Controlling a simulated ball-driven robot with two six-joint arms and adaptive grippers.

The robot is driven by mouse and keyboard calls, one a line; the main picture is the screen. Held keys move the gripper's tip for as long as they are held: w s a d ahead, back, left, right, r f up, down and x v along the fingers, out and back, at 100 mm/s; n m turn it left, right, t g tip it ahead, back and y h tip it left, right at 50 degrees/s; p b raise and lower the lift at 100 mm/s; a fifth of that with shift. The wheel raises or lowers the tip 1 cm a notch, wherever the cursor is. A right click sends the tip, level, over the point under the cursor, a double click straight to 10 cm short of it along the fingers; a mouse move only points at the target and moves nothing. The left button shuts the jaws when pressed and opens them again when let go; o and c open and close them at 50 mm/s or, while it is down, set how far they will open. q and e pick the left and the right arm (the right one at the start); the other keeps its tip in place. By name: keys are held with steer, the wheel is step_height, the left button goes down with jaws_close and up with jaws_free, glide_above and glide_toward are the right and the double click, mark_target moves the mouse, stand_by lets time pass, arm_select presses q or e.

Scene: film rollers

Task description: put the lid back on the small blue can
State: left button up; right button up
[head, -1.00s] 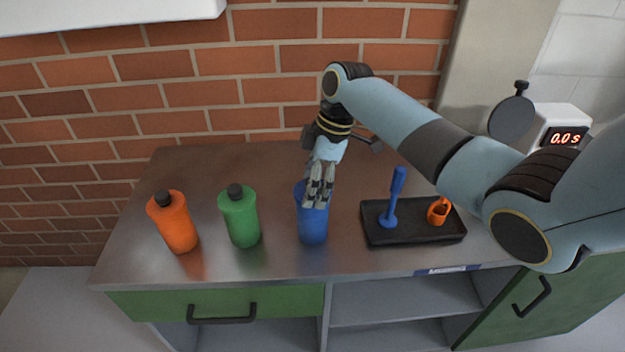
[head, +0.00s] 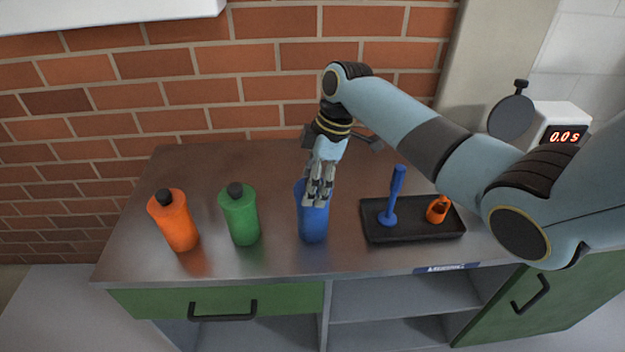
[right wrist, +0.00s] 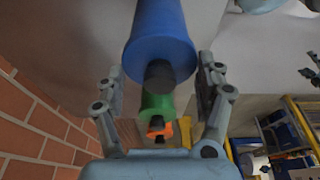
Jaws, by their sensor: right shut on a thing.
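The blue can (head: 313,222) stands upright on the metal counter, the rightmost in a row with a green and an orange one. A dark lid (right wrist: 160,75) shows on the blue can's end in the right wrist view; the head view hides it behind my fingers. My right gripper (head: 319,195) comes down from above, and its fingers overlap the upper part of the can. My left gripper is not in view.
A green bottle (head: 240,217) and an orange bottle (head: 174,222), both with black caps, stand to the left. A black tray (head: 412,233) at the right holds a blue upright tool (head: 393,198) and a small orange item (head: 438,209). A timer (head: 564,134) sits behind my arm.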

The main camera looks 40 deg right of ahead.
steer(key=o, duration=1.2)
steer(key=shift+o, duration=0.3)
step_height(320, 180, up, 5)
steer(key=p, duration=0.5)
steer(key=shift+r+p, duration=0.95)
steer(key=shift+r, duration=0.1)
